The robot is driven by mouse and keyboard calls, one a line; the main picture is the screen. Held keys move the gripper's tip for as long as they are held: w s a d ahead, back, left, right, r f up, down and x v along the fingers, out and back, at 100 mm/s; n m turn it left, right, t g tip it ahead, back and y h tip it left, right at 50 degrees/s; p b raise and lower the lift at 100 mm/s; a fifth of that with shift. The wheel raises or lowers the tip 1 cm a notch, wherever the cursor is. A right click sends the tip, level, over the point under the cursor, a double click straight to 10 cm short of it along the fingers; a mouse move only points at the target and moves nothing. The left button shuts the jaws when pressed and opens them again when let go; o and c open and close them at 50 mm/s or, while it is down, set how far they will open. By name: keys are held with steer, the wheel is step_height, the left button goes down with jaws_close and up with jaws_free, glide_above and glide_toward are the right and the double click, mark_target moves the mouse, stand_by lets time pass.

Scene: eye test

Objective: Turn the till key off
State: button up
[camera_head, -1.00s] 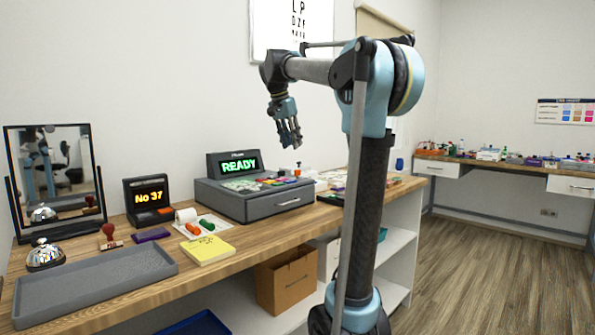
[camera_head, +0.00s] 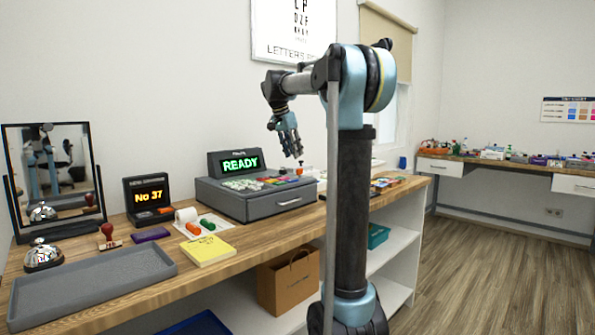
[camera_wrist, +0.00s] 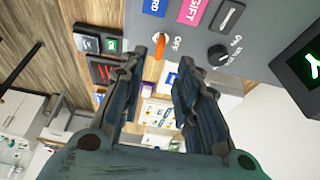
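The grey till (camera_head: 250,206) stands on the wooden counter, its green display (camera_head: 240,162) reading READY. An orange key-like piece (camera_wrist: 160,44) stands out from the till's top panel beside the word OFF in the wrist view. In the head view a small orange-topped piece (camera_head: 299,171) shows at the till's right end. My gripper (camera_head: 295,156) hangs just above that end, fingers pointing down. In the wrist view my gripper (camera_wrist: 162,62) is open and empty; the orange piece appears between and beyond the fingertips, apparently not touched. A round black knob (camera_wrist: 218,55) sits right of it.
A paper roll (camera_head: 187,215), yellow note pad (camera_head: 208,250), number display (camera_head: 149,197) and grey tray (camera_head: 95,285) lie left of the till. Cards (camera_head: 384,184) lie to its right. Bare counter (camera_head: 285,229) runs in front of the till.

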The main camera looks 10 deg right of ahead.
mark_target(300, 173)
steer(key=x, duration=0.8)
jaws_close()
